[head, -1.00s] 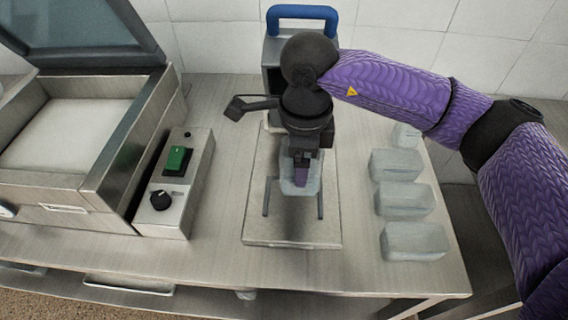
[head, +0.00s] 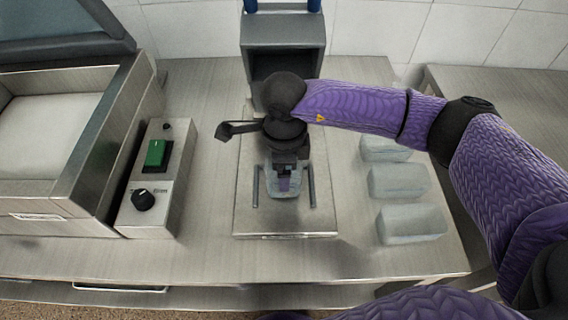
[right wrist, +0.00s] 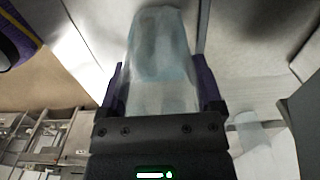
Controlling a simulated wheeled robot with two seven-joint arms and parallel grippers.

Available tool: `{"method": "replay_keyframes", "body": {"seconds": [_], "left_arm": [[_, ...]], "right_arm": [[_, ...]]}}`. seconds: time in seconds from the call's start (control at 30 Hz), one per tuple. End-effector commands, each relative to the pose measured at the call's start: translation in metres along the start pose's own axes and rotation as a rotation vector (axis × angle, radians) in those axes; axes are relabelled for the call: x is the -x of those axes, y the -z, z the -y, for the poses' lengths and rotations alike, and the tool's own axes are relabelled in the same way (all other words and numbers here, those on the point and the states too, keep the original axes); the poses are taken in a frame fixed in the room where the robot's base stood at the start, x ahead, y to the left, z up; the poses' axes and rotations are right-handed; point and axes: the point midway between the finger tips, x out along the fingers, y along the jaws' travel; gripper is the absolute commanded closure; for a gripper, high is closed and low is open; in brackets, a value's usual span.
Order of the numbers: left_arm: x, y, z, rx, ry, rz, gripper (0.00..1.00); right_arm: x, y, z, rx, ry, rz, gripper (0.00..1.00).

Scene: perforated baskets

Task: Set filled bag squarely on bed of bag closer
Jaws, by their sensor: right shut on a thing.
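My right gripper (head: 285,184) is shut on a translucent pale blue bag (head: 285,170). The bag sits over the flat metal bed (head: 325,222) of the bag closer, between two dark rails (head: 311,186). Whether it touches the bed cannot be told. In the right wrist view the same bag (right wrist: 161,62) is clamped between the purple fingers of my right gripper (right wrist: 163,90). The closer's grey head (head: 283,33) with blue parts stands behind the bed, partly hidden by my right arm. My left gripper is not in view.
Several pale bags (head: 410,224) stand in a row right of the bed. A control box (head: 158,180) with a green switch and black knob is to the left, beside a large steel chamber (head: 45,195) with a raised lid. The counter's front strip (head: 220,262) is clear.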

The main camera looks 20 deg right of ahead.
Motion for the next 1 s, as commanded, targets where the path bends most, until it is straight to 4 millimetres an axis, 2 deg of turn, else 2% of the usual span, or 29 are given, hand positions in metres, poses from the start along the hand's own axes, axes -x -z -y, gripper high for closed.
{"method": "replay_keyframes", "body": {"seconds": [0.07, 0.1, 0.17, 0.37, 0.47, 0.7, 0.8, 0.9, 1.0], "left_arm": [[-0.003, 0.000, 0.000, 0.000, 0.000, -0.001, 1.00], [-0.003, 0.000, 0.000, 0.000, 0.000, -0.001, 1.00], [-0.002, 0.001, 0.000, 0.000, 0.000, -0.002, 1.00], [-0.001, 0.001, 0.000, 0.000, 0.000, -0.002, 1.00], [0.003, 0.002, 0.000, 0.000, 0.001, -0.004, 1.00], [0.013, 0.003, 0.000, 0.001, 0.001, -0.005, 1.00], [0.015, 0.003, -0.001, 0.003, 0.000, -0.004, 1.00], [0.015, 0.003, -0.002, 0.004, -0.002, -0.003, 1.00], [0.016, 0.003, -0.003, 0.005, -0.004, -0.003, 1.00]], "right_arm": [[-0.003, 0.000, 0.000, 0.000, 0.000, 0.000, 0.82], [-0.003, 0.000, 0.000, 0.000, 0.000, 0.000, 0.10], [-0.002, 0.000, 0.000, 0.000, 0.000, 0.000, 0.00], [-0.001, 0.000, 0.000, -0.001, 0.000, 0.000, 0.00], [0.010, 0.000, 0.001, 0.000, 0.003, 0.002, 0.00], [0.077, 0.000, 0.001, -0.001, 0.006, 0.003, 0.00], [0.100, 0.000, 0.001, 0.000, 0.004, 0.002, 0.00], [0.115, 0.000, 0.000, 0.000, 0.002, 0.002, 0.00], [0.121, 0.000, 0.000, 0.000, 0.001, 0.000, 0.00]]}}
